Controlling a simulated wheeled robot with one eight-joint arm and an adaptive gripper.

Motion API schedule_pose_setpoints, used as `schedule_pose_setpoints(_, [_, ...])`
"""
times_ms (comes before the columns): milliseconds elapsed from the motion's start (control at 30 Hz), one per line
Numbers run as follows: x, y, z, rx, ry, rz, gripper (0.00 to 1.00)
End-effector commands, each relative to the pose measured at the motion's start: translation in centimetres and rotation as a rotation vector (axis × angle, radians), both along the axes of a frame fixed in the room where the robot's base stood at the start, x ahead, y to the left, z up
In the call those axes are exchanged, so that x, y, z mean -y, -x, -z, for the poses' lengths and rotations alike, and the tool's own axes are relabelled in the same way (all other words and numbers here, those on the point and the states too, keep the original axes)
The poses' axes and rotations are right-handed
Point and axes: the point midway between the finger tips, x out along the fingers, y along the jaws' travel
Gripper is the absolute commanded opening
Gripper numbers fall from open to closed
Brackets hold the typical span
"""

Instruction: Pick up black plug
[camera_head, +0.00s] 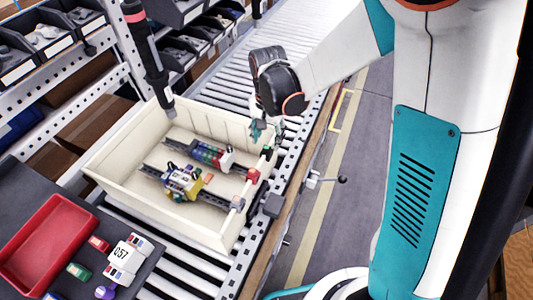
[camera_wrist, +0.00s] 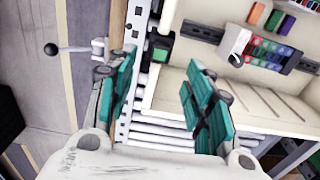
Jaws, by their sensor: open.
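A black plug-like block with a green face (camera_wrist: 160,47) sits at the crate's edge in the wrist view, between and just beyond my fingertips. In the head view the dark block (camera_head: 268,153) shows at the right wall of the crate, just below my gripper. My gripper (camera_head: 263,130) is open and empty, pointing down over that wall. In the wrist view its two teal fingers (camera_wrist: 160,68) stand wide apart, with no contact visible on the block.
The cream crate (camera_head: 120,150) stands on a roller conveyor and holds two rails with coloured modules (camera_head: 183,182). A red block (camera_head: 253,175) is nearer along the right wall. A red tray (camera_head: 45,245) is at lower left. A black hanging tool (camera_head: 150,60) is above the crate's far side.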

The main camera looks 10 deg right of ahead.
Motion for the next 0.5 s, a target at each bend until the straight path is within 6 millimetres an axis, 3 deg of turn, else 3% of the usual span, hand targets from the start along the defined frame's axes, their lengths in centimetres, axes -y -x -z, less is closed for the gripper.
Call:
schedule_pose_setpoints(300, [0.2,0.5,4.1,0.0,0.0,0.0,0.47])
schedule_pose_setpoints(500, [0.2,0.5,5.0,0.0,0.0,0.0,0.47])
